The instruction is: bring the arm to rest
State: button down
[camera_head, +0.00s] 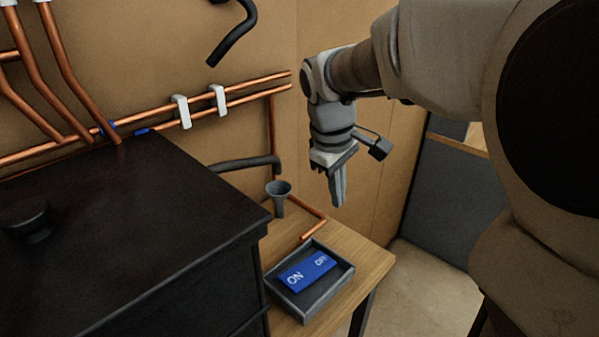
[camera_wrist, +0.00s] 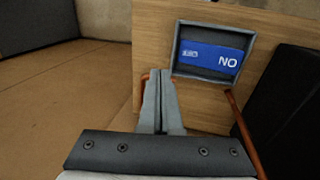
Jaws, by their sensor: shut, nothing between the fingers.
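My gripper (camera_head: 338,188) hangs from my arm, pointing down, above the back right part of the small wooden table (camera_head: 372,262). Its fingers are closed together with nothing between them. In the wrist view the shut fingers (camera_wrist: 160,100) also point over the table. It is apart from the blue plate (camera_head: 307,271) marked ON and OFF, which lies in a grey tray (camera_head: 341,285) on the table. The plate also shows in the wrist view (camera_wrist: 209,56).
A black cabinet (camera_head: 130,215) with a dark knob (camera_head: 28,222) fills the left. A grey funnel (camera_head: 278,192) stands at the table's back. Copper pipes (camera_head: 245,97) with white clips run along the wall. A black hose (camera_head: 235,32) hangs above. Open floor (camera_head: 435,285) lies right of the table.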

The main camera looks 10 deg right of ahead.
jog(key=shift+r, duration=0.3)
jog(key=s+a+f+m+t+y+b, duration=0.1)
jog(key=s+m+t, duration=0.3)
jog(key=s, duration=1.3)
jog(key=a+m+y+b, duration=0.1)
jog(key=m, duration=0.2)
jog(key=shift+f, duration=0.25)
